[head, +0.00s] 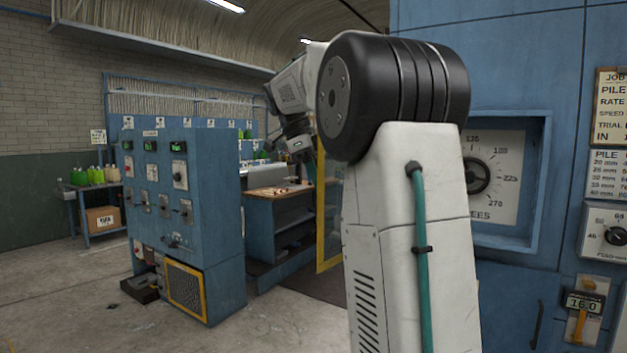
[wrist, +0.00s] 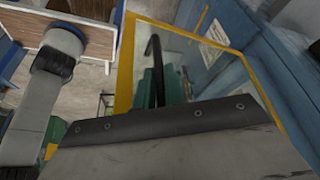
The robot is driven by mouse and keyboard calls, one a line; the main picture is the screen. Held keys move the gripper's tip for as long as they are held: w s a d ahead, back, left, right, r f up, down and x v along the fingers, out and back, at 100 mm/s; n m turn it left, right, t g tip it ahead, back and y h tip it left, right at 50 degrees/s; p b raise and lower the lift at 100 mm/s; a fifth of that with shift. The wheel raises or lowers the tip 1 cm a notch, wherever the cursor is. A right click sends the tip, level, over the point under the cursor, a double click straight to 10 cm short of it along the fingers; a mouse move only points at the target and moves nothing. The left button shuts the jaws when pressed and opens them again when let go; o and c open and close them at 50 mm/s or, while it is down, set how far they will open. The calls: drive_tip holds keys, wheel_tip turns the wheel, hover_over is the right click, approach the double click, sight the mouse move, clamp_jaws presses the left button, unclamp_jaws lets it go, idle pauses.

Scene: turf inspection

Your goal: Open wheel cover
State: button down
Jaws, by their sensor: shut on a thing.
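The wheel cover (wrist: 126,52) looks like a yellow-framed panel with a see-through pane. In the wrist view its frame surrounds my gripper (wrist: 160,82). A black curved handle (wrist: 155,42) rises between the teal fingers, and my gripper is shut on it. My gripper is mostly hidden there.
A blue control cabinet (head: 180,215) stands at the left, with a wooden-topped workbench (head: 275,191) behind it. A blue machine wall with a dial (head: 492,178) is close at the right.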

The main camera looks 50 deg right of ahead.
drive_tip(key=shift+d, duration=0.2)
drive_tip(key=c, duration=1.8)
unclamp_jaws()
drive_tip(key=shift+c, duration=0.2)
drive_tip(key=o, duration=0.3)
drive_tip(key=shift+s+d, duration=0.15)
drive_tip(key=shift+d, duration=0.1)
drive_tip(key=shift+o, duration=0.2)
drive_tip(key=shift+a, duration=0.35)
drive_tip(key=shift+w+r, duration=0.15)
drive_tip(key=shift+w, duration=0.1)
drive_tip(key=v, duration=0.7)
drive_tip(key=shift+r, duration=0.2)
drive_tip(key=shift+w+a, duration=0.1)
